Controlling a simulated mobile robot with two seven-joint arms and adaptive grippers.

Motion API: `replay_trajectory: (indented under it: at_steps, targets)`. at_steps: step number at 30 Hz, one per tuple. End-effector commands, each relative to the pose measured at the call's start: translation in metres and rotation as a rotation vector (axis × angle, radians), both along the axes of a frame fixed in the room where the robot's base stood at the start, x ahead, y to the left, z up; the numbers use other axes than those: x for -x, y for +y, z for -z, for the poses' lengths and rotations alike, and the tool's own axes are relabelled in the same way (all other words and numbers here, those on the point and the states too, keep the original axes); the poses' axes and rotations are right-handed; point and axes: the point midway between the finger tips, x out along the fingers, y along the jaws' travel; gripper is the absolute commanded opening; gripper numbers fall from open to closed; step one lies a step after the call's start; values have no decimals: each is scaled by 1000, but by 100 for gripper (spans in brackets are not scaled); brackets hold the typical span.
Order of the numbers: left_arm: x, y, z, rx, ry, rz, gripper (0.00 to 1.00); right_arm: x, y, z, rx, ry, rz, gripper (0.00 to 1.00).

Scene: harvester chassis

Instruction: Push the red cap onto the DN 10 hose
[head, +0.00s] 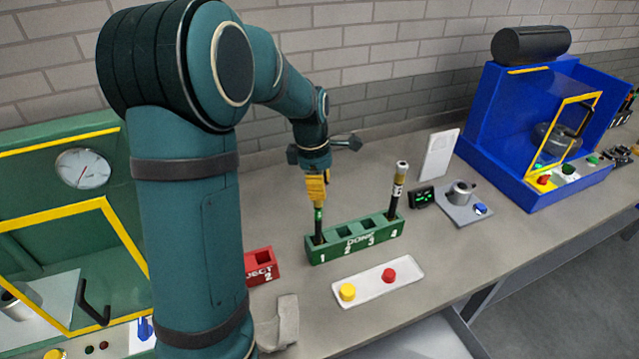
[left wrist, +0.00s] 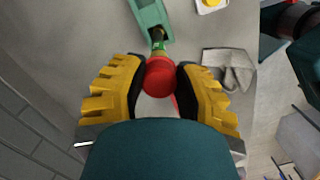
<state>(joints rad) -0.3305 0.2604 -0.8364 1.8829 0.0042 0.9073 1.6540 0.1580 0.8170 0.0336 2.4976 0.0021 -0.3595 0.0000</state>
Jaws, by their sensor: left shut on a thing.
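My left gripper (head: 318,190) is above slot 1 of the green DONE rack (head: 352,240). In the left wrist view its yellow fingers (left wrist: 158,85) are shut on a red cap (left wrist: 160,77). A dark hose with a green band (head: 318,222) stands in slot 1, directly below the gripper, and also shows in the left wrist view (left wrist: 158,42). The cap lines up with the hose's upper end; how far it sits on it I cannot tell. A second hose, with a white band (head: 397,185), stands in slot 4. My right gripper is not in view.
A white tray (head: 368,286) in front of the rack holds a yellow cap (head: 347,292) and another red cap (head: 389,275). A red REJECT rack (head: 262,265) is left of the green rack. A grey cloth-like piece (head: 280,322) lies nearby. Blue (head: 505,130) and green machines flank the bench.

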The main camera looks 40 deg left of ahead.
Motion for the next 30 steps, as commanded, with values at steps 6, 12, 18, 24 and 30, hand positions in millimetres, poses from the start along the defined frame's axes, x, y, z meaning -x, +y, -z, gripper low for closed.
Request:
replay_trajectory:
  at_steps: [6, 12, 18, 24, 30]
  targets:
    - [0, 0, 0, 0, 0, 0, 66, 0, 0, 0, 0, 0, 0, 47]
    - [0, 0, 0, 0, 0, 0, 66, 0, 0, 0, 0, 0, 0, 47]
    - [0, 1, -10, 2, -3, 1, 66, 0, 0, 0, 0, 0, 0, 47]
    - [2, 4, -45, 1, -7, 1, 66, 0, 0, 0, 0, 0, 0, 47]
    - [5, 9, -85, 1, -6, 1, 66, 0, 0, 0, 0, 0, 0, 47]
